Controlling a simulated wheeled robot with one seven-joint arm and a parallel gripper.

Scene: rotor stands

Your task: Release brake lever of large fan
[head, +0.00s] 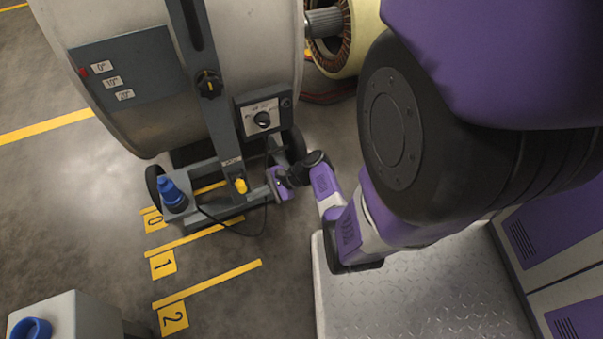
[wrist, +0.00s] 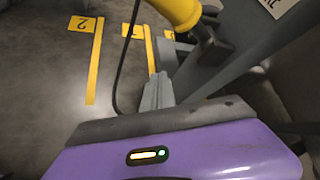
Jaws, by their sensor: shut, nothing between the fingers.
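The large fan (head: 140,80) is a wide grey drum on a grey wheeled stand at the upper left of the head view. A short lever with a yellow grip (head: 240,185) sits low on the stand's frame. The yellow grip also shows large at the top of the wrist view (wrist: 176,10), with a dark shaft below it. My gripper (head: 268,180) is just right of the lever in the head view. In the wrist view my gripper (wrist: 157,92) is shut and empty, its fingers below the yellow grip. I see no contact with the lever.
A control box with a black knob (head: 262,120) is above my gripper. Yellow lines marked 0, 1 and 2 (head: 172,318) cross the open floor.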

